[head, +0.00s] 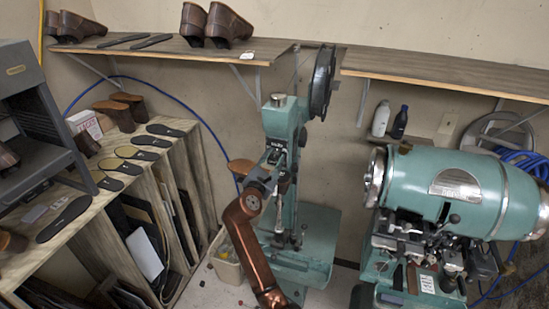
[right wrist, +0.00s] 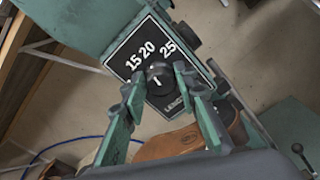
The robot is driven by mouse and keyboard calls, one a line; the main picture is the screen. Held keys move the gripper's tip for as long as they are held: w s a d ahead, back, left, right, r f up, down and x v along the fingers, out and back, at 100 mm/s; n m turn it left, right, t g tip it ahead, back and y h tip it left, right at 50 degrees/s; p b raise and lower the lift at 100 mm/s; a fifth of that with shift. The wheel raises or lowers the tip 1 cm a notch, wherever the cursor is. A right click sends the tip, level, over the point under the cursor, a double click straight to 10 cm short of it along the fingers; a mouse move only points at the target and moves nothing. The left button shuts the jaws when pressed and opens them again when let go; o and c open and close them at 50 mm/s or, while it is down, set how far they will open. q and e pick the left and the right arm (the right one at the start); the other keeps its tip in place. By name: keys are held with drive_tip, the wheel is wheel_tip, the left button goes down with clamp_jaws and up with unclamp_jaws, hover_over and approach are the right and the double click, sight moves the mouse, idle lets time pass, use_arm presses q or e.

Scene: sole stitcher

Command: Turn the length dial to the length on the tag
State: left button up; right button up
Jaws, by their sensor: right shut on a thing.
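The length dial is a black knob (right wrist: 157,76) with a white mark, on a black plate (right wrist: 135,52) that reads 15, 20 and 25, with "LENG" partly hidden. The mark points up toward the numbers; I cannot tell exactly which. My right gripper (right wrist: 159,82) has one finger on each side of the knob and is shut on it. In the head view my right gripper (head: 273,166) is at the green stitcher (head: 281,122), where the dial is too small to make out. A small white tag (head: 247,55) is on the shelf edge, its writing unreadable. My left gripper is out of view.
A brown shoe-like piece (right wrist: 168,143) is just below the dial in the wrist view. A wooden rack (head: 95,238) with soles stands at left. A large green machine (head: 460,190) stands at right. Shoes (head: 228,24) sit on the wall shelf (head: 180,46).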

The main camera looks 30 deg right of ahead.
drive_tip(key=m+b, duration=0.1)
drive_tip(key=m, duration=0.3)
drive_tip(key=shift+f+m, duration=0.1)
drive_tip(key=shift+m, duration=0.2)
drive_tip(key=m+b, duration=0.3)
drive_tip(key=m, duration=0.2)
drive_tip(key=shift+m, duration=0.3)
drive_tip(key=o, duration=1.2)
drive_tip(key=shift+c, duration=0.2)
drive_tip(key=shift+s+a, duration=0.1)
drive_tip(key=shift+s, duration=0.05)
drive_tip(key=v, duration=1.1)
drive_tip(key=shift+s+a, duration=0.2)
drive_tip(key=shift+a, duration=0.1)
